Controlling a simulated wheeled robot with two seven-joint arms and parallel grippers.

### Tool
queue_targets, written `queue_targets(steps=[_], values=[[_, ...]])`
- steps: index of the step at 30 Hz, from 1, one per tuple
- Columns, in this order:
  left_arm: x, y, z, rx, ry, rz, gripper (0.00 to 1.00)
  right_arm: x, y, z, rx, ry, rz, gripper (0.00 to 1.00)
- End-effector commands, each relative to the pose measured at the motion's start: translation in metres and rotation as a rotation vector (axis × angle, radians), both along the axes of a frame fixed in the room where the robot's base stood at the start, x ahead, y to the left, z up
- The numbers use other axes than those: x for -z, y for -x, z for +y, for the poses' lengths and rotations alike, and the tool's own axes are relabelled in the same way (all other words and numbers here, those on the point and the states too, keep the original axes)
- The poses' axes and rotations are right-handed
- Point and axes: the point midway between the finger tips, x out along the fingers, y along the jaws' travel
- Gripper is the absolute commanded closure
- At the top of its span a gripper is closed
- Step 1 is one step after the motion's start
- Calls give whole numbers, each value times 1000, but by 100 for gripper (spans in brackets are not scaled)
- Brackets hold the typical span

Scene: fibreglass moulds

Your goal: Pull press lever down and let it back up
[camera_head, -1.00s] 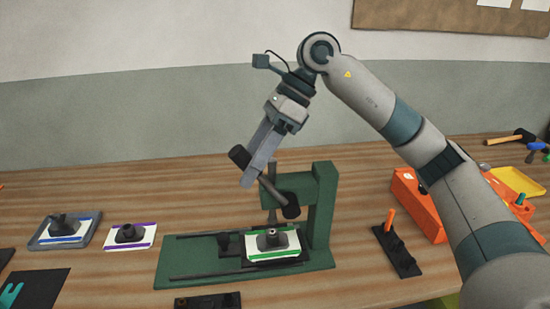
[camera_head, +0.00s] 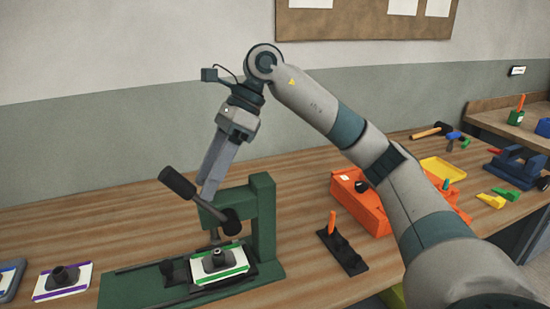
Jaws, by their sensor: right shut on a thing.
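The green press (camera_head: 262,210) stands on the wooden table at lower centre. Its lever (camera_head: 178,183) has a thick black handle that points up and to the left from a dark hub. My right gripper (camera_head: 207,190) comes down from above and is shut on the lever, between the thick handle and the hub. The fingers hide part of the lever. Below the press head, a white plate with green edges and a dark mould piece (camera_head: 218,260) sits on the press base. My left gripper is not in view.
A white plate with purple edges (camera_head: 48,294) and a dark piece lies left of the press. A black rack with an orange-handled tool (camera_head: 331,224) and an orange box (camera_head: 357,207) stand to the right. Behind them are a yellow tray (camera_head: 442,169) and a hammer (camera_head: 431,131).

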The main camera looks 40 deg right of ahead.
Motion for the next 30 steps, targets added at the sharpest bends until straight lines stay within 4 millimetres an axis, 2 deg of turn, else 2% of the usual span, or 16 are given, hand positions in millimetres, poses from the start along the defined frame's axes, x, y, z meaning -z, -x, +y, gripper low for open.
queue_targets(steps=[30], values=[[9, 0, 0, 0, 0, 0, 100, 0, 7, -57, 0, -3, -1, 57]])
